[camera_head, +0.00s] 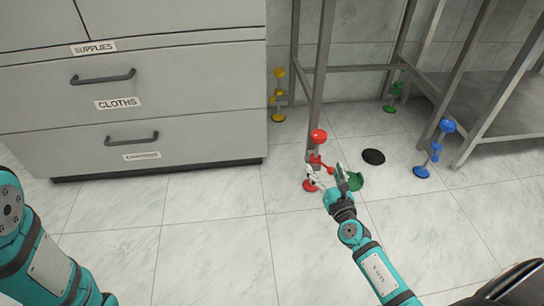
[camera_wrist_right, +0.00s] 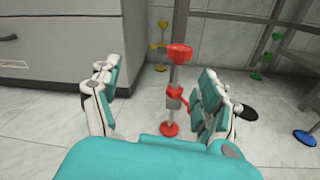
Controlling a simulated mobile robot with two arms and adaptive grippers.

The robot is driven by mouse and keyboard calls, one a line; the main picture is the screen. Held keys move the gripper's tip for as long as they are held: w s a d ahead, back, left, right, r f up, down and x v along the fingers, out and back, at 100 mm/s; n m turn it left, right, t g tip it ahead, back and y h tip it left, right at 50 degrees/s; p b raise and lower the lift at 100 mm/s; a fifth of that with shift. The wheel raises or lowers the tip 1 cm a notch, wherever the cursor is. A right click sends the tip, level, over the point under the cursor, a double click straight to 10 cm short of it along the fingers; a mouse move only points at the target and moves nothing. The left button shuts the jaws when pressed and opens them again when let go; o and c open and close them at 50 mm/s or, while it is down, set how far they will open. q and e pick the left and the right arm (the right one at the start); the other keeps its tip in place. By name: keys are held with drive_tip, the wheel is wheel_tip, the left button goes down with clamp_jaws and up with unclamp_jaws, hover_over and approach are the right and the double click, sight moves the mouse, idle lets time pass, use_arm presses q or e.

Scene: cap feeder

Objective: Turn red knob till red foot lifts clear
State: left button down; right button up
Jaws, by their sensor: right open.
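The red-marked leg stands at the near corner of the metal table frame. It has a red cup-shaped top (camera_wrist_right: 180,53), a red knob part (camera_wrist_right: 176,97) on its grey shaft and a round red foot (camera_wrist_right: 169,129). In the head view the red top (camera_head: 318,136), the red knob (camera_head: 318,159) and the red foot (camera_head: 309,185) also show. The foot appears to rest on the floor; any gap is too small to tell. My right gripper (camera_head: 326,176) is open, its fingers (camera_wrist_right: 157,92) spread on either side of the leg in the wrist view. Contact cannot be told. My left gripper is out of view.
Yellow (camera_head: 278,96), green (camera_head: 393,92) and blue (camera_head: 436,145) legs stand at other spots of the frame. A drawer cabinet (camera_head: 200,110) stands left. Front floor is clear.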

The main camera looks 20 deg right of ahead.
drive_tip(key=s+a+r+m+y+p, duration=0.2)
drive_tip(key=a+r+m+y+p, duration=0.1)
drive_tip(key=a+r, duration=0.5)
drive_tip(key=s+a+r+m+t+y+p, duration=0.1)
drive_tip(key=s+a+r+m+y+p, duration=0.1)
drive_tip(key=a+r, duration=0.6)
drive_tip(key=a+m+y+p, duration=0.1)
drive_tip(key=m+y, duration=0.1)
drive_tip(key=y, duration=0.1)
drive_tip(key=shift+a+r+m+y, duration=0.15)
drive_tip(key=shift+a+m+y, duration=0.15)
drive_tip(key=shift+a+y, duration=0.1)
